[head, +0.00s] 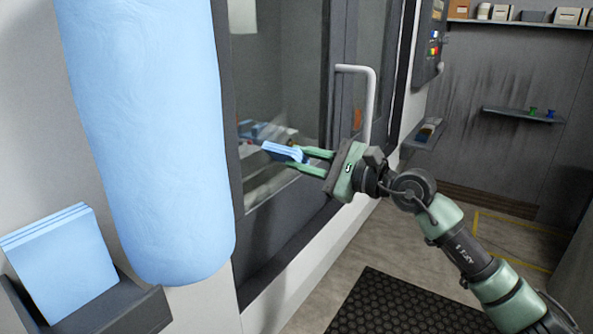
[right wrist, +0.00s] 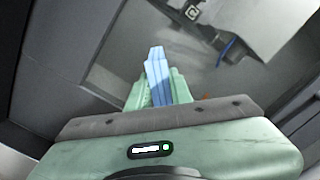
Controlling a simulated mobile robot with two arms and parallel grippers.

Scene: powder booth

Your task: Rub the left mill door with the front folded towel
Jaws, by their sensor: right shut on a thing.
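My right gripper (head: 307,161) is shut on a blue folded towel (head: 284,152), which sticks out past the green fingertips. The towel is close in front of the glass of the left mill door (head: 280,60), where a blue reflection shows; I cannot tell whether it touches. In the right wrist view the towel (right wrist: 156,70) stands between the fingers (right wrist: 158,92), facing the glass (right wrist: 110,70). A white vertical door handle (head: 371,100) is just behind the gripper. My left gripper is not in view.
A big light-blue roll (head: 150,130) hangs at the left. Below it, more folded blue towels (head: 62,262) stand in a dark wall holder (head: 125,310). A control panel (head: 430,40) and small shelves (head: 520,115) are at the right. A black mat (head: 400,305) lies on the floor.

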